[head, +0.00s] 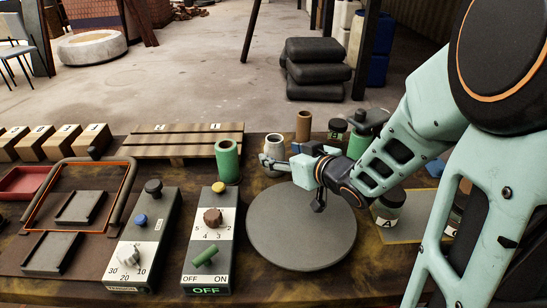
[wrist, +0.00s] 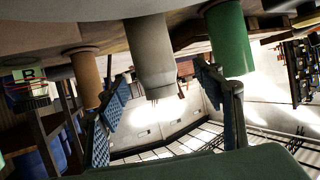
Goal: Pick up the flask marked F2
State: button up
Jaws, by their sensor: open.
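A pale grey flask (head: 274,148) stands at the back of the bench, between a green cylinder (head: 228,160) and a brown cylinder (head: 303,126). I cannot read an F2 mark on any of them. My gripper (head: 291,163) is open, just right of the grey flask and low beside it. In the wrist view, which looks upside down, the grey flask (wrist: 150,55) hangs between the two spread blue-padded fingers. The brown cylinder (wrist: 85,78) lies outside the left finger and the green one (wrist: 229,40) outside the right. I cannot tell whether a finger touches the flask.
A round grey plate (head: 300,228) lies in front of my gripper. Two control boxes (head: 208,240) with knobs stand left of it. Jars marked A (head: 388,212) and B (head: 337,129) stand right and behind. A wooden pallet (head: 180,141) and several numbered boxes (head: 50,143) line the back left.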

jog(key=x, duration=0.2)
jog(key=b+x, duration=0.1)
jog(key=x, duration=0.1)
jog(key=b+x, duration=0.1)
jog(key=x, duration=0.1)
jog(key=shift+w+d+f, duration=0.1)
jog(key=shift+d+f, duration=0.1)
jog(key=shift+f, duration=0.1)
jog(key=shift+c, duration=0.5)
jog(key=c, duration=1.1)
jog(key=shift+r, duration=0.15)
